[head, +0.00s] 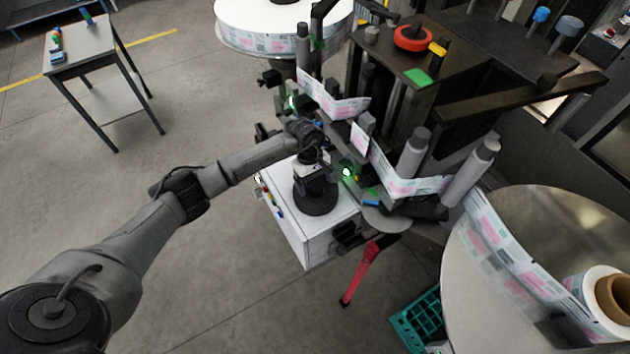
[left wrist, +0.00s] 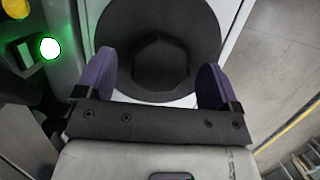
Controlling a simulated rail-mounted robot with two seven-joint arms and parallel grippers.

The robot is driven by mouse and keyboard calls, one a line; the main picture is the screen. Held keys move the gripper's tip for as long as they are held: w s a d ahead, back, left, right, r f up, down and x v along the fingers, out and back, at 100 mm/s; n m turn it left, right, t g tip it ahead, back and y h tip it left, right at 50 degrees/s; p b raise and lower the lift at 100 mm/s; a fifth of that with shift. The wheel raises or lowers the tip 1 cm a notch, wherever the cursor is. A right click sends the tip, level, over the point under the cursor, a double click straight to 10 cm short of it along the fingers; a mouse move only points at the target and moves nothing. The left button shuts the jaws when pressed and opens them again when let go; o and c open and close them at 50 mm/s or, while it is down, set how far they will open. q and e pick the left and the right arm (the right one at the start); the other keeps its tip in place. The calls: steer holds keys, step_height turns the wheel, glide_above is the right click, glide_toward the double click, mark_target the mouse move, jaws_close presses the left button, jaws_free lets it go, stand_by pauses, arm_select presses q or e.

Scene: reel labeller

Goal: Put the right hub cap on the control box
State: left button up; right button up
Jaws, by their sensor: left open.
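The black hub cap (head: 316,203), a round disc with a raised knob, lies flat on top of the white control box (head: 308,243). In the left wrist view the hub cap (left wrist: 158,25) shows its wide rim and faceted knob. My left gripper (head: 314,173) is directly above the cap. Its two purple fingers (left wrist: 155,80) are apart, one on each side of the knob; I cannot tell whether they touch it. Nothing is held between them. My right gripper is not in view.
The labeller with its printed web (head: 400,183) stands right behind the box. A red lever (head: 362,270) hangs beside the box. A large reel disc (head: 490,275) is at the right, with a green crate (head: 420,322) below. The floor left of the box is free.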

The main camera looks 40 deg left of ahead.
arm_select(q)
steer(key=shift+r+p, duration=0.25)
steer(key=shift+p, duration=0.1)
steer(key=shift+a+r+b, duration=0.1)
steer(key=shift+r+b, duration=0.2)
steer(key=shift+r, duration=0.05)
steer(key=b+v, duration=0.2)
steer(key=v, duration=0.9)
